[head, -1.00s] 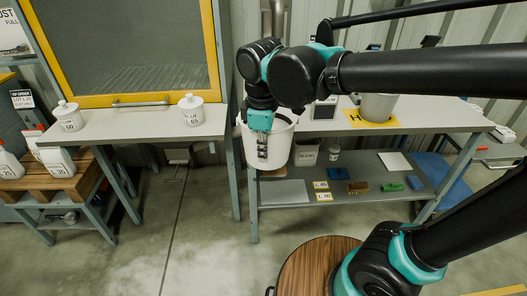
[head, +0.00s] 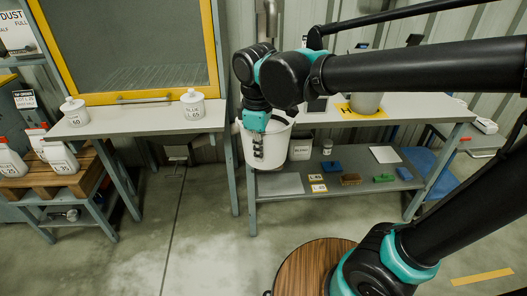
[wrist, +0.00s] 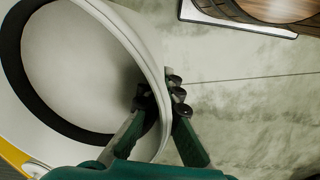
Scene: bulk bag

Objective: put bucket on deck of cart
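The white bucket (head: 279,150) hangs upright or nearly so in front of the back bench. My gripper (head: 258,152) points down at its near left wall. In the wrist view, the fingers of my gripper (wrist: 160,100) lie on either side of the bucket wall, one inside and one outside, shut on the rim. The bucket (wrist: 85,60) fills the left of that view, its inside pale with a dark ring. The round wooden deck of the cart (head: 305,265) is at the bottom of the head view, partly hidden by my arm. Its edge also shows in the wrist view (wrist: 275,8).
The bench (head: 320,120) behind holds a grey vessel (head: 367,103) on a yellow mat; its lower shelf (head: 330,186) carries small blocks and cards. A left bench (head: 135,122) holds two lidded white jars. Open concrete floor (head: 190,230) lies left of the deck.

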